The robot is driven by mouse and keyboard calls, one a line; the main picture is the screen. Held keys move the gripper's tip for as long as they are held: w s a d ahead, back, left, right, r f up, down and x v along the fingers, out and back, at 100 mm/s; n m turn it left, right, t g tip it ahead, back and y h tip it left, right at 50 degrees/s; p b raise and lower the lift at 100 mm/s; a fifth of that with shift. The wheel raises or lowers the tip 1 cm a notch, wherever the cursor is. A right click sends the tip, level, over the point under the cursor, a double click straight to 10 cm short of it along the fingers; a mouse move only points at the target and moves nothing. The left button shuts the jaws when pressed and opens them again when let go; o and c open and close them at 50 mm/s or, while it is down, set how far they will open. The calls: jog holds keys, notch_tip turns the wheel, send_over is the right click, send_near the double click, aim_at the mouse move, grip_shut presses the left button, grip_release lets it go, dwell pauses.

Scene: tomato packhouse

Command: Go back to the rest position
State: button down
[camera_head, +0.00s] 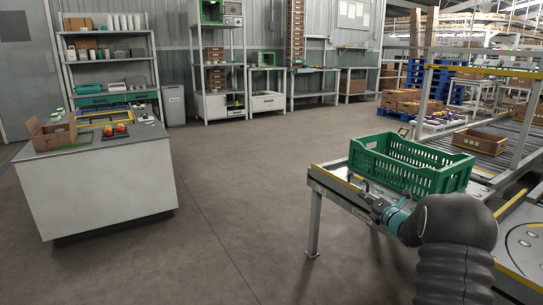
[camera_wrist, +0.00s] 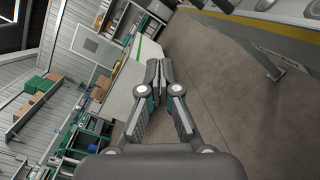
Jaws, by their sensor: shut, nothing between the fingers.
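My gripper (camera_wrist: 159,72) is shut and empty in the wrist view, its fingertips together. In the head view, my gripper (camera_head: 358,183) is small and partly hard to make out, at the end of my arm, which comes in from the lower right. It is near the left end of the roller conveyor table and in front of the green crate (camera_head: 450,178). I cannot tell from the head view whether it touches the table edge.
A white counter (camera_head: 100,205) stands at the left with an open cardboard box (camera_head: 52,136) and red tomatoes (camera_head: 114,130) on it. A cardboard box (camera_head: 480,141) sits on the conveyor at the right. Shelves line the back wall. The floor (camera_head: 240,180) between counter and conveyor is clear.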

jog(key=s+a+f+n+g+y, duration=0.3)
jog(key=s+a+f+n+g, duration=0.7)
jog(key=n, duration=0.6)
jog(key=s+a+r+n+g+h, duration=0.15)
jog(key=s+a+n, duration=0.25)
jog(key=s+n, duration=0.45)
jog(key=s+a+r+n+g+h, duration=0.1)
jog(key=s+a+r+n+g, duration=0.15)
jog(key=s+n, duration=0.65)
jog(key=s+a+r+n+t+h, duration=0.1)
jog(key=s+r+n+h, duration=0.2)
jog(key=s, duration=0.9)
jog(key=s+a+r+n+t+h, duration=0.1)
jog(key=s+r+n, duration=0.5)
jog(key=s, duration=0.7)
jog(key=shift+a+r+n+h, duration=0.4)
jog(key=shift+r+h, duration=0.2)
jog(key=shift+h, duration=0.45)
